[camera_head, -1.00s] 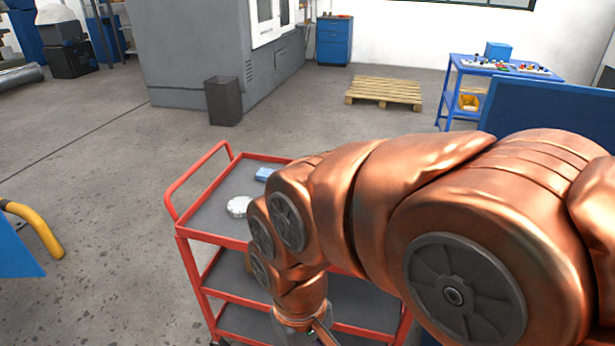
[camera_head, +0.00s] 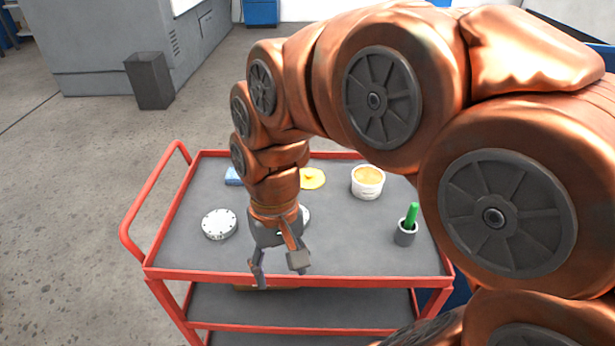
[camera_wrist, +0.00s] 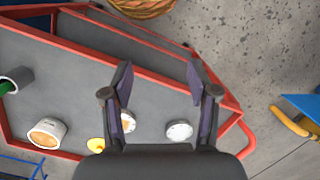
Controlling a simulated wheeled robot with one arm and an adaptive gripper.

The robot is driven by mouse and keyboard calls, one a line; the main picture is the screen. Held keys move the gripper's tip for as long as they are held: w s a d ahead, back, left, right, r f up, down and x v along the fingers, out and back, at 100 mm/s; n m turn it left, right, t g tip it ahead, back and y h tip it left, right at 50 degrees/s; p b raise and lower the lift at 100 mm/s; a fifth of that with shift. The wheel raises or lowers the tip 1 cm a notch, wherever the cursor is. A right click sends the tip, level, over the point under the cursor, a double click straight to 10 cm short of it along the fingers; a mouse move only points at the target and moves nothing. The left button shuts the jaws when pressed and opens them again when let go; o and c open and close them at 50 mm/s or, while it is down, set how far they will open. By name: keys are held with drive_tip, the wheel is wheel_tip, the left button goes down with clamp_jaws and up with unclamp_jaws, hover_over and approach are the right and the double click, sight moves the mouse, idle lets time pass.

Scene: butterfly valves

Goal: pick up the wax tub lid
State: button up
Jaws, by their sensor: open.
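The wax tub (camera_head: 367,182) is white with orange-yellow contents and stands open on the cart's top at the back right; it also shows in the wrist view (camera_wrist: 47,132). A pale round piece with an orange-tinted middle (camera_wrist: 128,121), likely the lid, lies beside my left finger in the wrist view. In the head view only its white edge (camera_head: 306,214) shows behind my gripper. My gripper (camera_head: 278,270) is open and empty, pointing down over the cart's front edge, nearer the front than this piece. Its spread fingers show in the wrist view (camera_wrist: 158,82).
The red-framed cart top (camera_head: 340,240) also carries a white disc with holes (camera_head: 219,224), a yellow flat piece (camera_head: 312,178), a blue item (camera_head: 233,176) and a grey cup with a green handle (camera_head: 406,226). A raised red rail (camera_head: 150,205) bounds the left side.

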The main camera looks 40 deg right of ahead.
drive_tip(key=w+d+r+m+y+b, duration=0.1)
drive_tip(key=w+m, duration=0.2)
drive_tip(key=w, duration=0.5)
drive_tip(key=w+d+r+m+y+b, duration=0.1)
drive_tip(key=w+d+m, duration=0.1)
drive_tip(key=w, duration=0.6)
drive_tip(key=m+t+y+b, duration=0.1)
drive_tip(key=m+t+b, duration=0.3)
drive_tip(key=m, duration=1.1)
approach(309, 173)
drive_tip(key=f, duration=0.1)
drive_tip(key=shift+w+d+f+m, duration=0.1)
drive_tip(key=shift+w+f+m, duration=0.1)
drive_tip(key=shift+w+m, duration=0.1)
drive_tip(key=shift+w+a+f+g, duration=0.15)
drive_tip(key=shift+a+f, duration=0.1)
drive_tip(key=shift+f, duration=0.35)
drive_tip(key=shift+w+a+f+g, duration=0.15)
drive_tip(key=shift+a+f, duration=0.1)
drive_tip(key=shift+f, duration=0.3)
drive_tip(key=shift+a+p+x, duration=0.1)
drive_tip(key=shift+p+x, duration=0.2)
drive_tip(key=shift+x, duration=1)
drive_tip(key=shift+a+p+x, duration=0.15)
drive_tip(key=shift+p+x, duration=0.15)
drive_tip(key=shift+x, duration=0.95)
